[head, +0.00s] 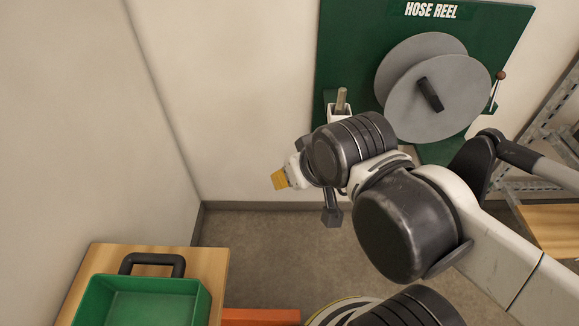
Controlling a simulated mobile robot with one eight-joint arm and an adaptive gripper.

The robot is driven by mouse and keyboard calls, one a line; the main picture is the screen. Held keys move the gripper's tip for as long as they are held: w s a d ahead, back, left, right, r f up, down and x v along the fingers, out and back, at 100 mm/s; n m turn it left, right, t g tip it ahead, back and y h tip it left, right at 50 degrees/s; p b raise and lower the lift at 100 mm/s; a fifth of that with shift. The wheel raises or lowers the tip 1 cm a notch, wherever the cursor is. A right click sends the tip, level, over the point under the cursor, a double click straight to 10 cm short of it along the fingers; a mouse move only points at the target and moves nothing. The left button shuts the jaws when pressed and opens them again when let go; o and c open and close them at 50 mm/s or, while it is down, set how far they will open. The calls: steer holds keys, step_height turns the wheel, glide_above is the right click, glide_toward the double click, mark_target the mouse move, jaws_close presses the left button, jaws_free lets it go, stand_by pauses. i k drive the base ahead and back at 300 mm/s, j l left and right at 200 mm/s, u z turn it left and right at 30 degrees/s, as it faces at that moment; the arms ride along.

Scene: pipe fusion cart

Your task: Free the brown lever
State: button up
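The brown lever (500,77) is at the right edge of the green hose reel panel, a thin metal rod with a brown knob, tilted up and to the right. Its lower end is near the reel's right side; what holds it there is too small to tell. My gripper (313,180) is left of and below the reel, well apart from the lever, with a yellow-ended white piece (280,179) at its left. The wrist partly hides the gripper, so its finger opening and any hold on that piece are unclear.
A grey hose reel (434,92) is mounted on the green panel (345,45). A tan rod (341,98) stands in a white holder (339,114) at the panel's lower left. A green bin (150,302) sits on a wooden table (217,262). Metal shelving (547,113) stands right of the reel.

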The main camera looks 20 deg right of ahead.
mark_target(501, 75)
steer(key=z, duration=2.05)
